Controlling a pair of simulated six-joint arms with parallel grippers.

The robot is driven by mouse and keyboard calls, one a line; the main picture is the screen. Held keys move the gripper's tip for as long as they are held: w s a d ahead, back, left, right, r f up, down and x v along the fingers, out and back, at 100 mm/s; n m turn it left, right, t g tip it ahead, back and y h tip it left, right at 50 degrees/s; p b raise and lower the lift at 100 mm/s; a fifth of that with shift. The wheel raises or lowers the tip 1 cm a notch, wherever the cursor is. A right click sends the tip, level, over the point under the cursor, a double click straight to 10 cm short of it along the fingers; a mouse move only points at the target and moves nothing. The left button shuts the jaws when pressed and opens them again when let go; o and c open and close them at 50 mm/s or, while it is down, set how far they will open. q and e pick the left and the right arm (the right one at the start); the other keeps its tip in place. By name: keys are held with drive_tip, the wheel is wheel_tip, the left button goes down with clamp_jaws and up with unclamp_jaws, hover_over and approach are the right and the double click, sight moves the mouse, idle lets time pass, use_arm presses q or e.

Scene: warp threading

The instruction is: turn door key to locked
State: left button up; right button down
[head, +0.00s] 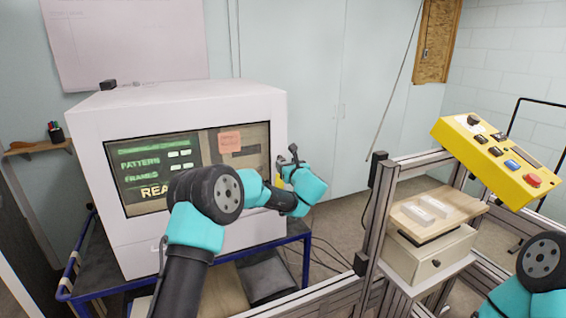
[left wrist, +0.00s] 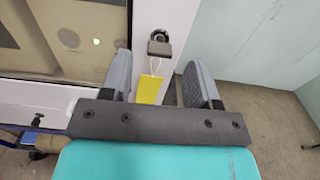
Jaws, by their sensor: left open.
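A key (left wrist: 160,49) with a dark, flat head sits in a round lock (left wrist: 160,35) on the white front edge of the machine cabinet (head: 185,98). A yellow tag (left wrist: 149,90) hangs from the key on a pale loop. My left gripper (left wrist: 160,78) is open, its two grey fingers apart on either side of the tag and just below the key, with nothing gripped. In the head view my left gripper (head: 286,163) is at the cabinet's right edge, where the key is mostly hidden. My right arm shows at the lower right, but its gripper is out of view.
The cabinet has a screen (head: 152,165) and a window with a pink note (head: 230,142). It stands on a blue-framed cart (head: 75,262). To the right are a metal frame (head: 378,205), a drawer box (head: 430,255) and a yellow button panel (head: 500,160).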

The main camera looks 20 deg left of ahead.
sight(283, 160)
use_arm(q)
drive_tip(key=shift+x, duration=1.8)
drive_tip(key=shift+c, duration=0.3)
drive_tip(key=c, duration=0.9)
drive_tip(key=shift+o, duration=0.2)
